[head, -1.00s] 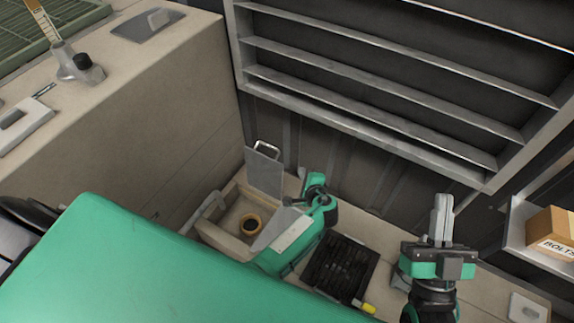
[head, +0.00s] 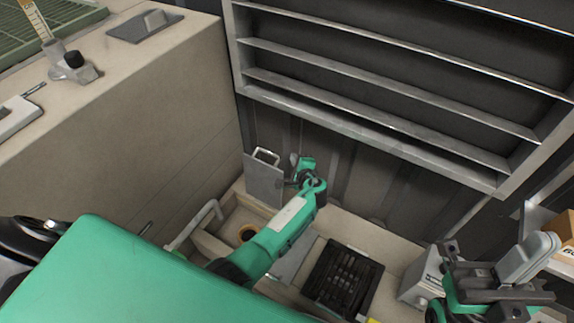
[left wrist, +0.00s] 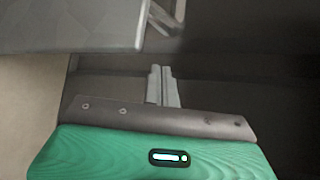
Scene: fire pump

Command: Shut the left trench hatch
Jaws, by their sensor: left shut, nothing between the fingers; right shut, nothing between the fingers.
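A grey hatch panel (head: 264,180) with a bar handle (head: 266,156) stands upright at the back of an open trench box in the head view. The box's hollow holds a round brown-rimmed fitting (head: 247,233). My left gripper (head: 294,161) is shut and empty, just right of the panel's upper edge; contact cannot be told. In the left wrist view, the panel (left wrist: 70,25) and part of its handle (left wrist: 163,15) lie at the top, beyond the shut fingers (left wrist: 163,84). My left arm hides part of the box. My right gripper (head: 527,257) is shut and empty at the right.
A second grey flap (head: 297,259) lies right of my left forearm. A black grate (head: 342,279) is further right. A cardboard box (head: 566,247) is at the right edge.

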